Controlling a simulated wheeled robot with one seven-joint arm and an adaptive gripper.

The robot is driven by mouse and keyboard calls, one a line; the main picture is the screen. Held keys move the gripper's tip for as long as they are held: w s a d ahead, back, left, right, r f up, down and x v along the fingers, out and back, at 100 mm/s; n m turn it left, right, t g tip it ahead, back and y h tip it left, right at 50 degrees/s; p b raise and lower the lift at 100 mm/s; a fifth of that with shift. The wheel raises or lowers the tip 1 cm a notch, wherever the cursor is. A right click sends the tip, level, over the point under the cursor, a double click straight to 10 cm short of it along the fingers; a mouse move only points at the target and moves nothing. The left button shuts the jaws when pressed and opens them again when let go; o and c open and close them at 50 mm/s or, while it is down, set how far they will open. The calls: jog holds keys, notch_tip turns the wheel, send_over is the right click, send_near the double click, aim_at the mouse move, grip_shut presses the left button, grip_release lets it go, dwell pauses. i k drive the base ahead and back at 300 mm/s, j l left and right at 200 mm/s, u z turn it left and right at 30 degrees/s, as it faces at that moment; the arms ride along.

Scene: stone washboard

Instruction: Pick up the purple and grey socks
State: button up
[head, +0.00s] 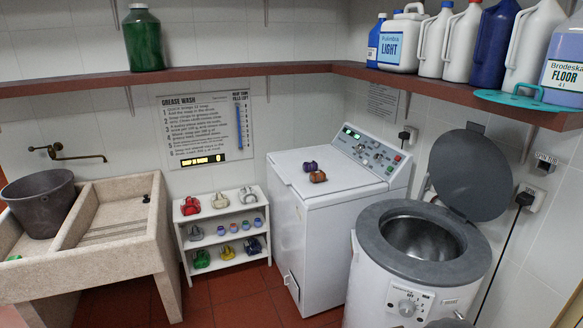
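A small purple bundle (310,166), which looks like a rolled sock, lies on the white top-loading washing machine (292,176). A brown-orange bundle (317,176) lies just in front of it. A grey bundle (196,233) sits at the left of the middle level of the small white shelf (226,220); it is too small to tell whether it is a sock. A pale grey-beige bundle (220,201) is on its top level. My gripper is not clearly in view.
Other coloured bundles fill the shelf. A stone sink with a dark bucket (42,203) stands left. A grey-rimmed spin drum (420,240) with its lid raised stands right. Bottles (432,45) line the red-brown wall shelf (230,70). Red floor tiles (230,295) are clear in the middle.

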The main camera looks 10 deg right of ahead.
aim_at(309, 166)
jog(key=i+j, duration=0.55)
jog(key=i, duration=0.15)
jog(key=i+j, duration=0.55)
jog(key=i, duration=0.15)
jog(key=i+l, duration=0.2)
jog(key=i, duration=0.3)
jog(key=i+l+u, duration=0.1)
jog(key=i+l, duration=0.15)
jog(key=i, duration=0.25)
jog(key=i+l, duration=0.25)
jog(key=i, duration=0.25)
jog(key=i+l, duration=0.15)
jog(key=l+u, duration=0.05)
